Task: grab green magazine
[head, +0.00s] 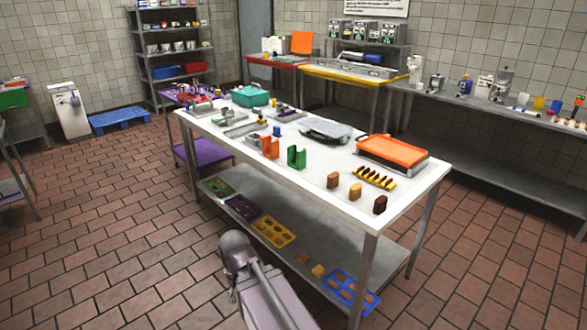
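A small green upright holder (296,157), open at the top like a U, stands on the white-topped table near its front long edge. It looks like the green magazine. A similar orange holder (270,148) stands just to its left. Part of my own arm shows at the bottom centre, in front of the table and below its top. My gripper itself is not visible.
The table (330,205) also bears brown, tan and dark blocks (355,191), a yellow rack (374,178), an orange-topped tray (392,152) and a grey machine (325,130). Coloured trays (274,232) lie on its lower shelf. The tiled floor at left is mostly clear.

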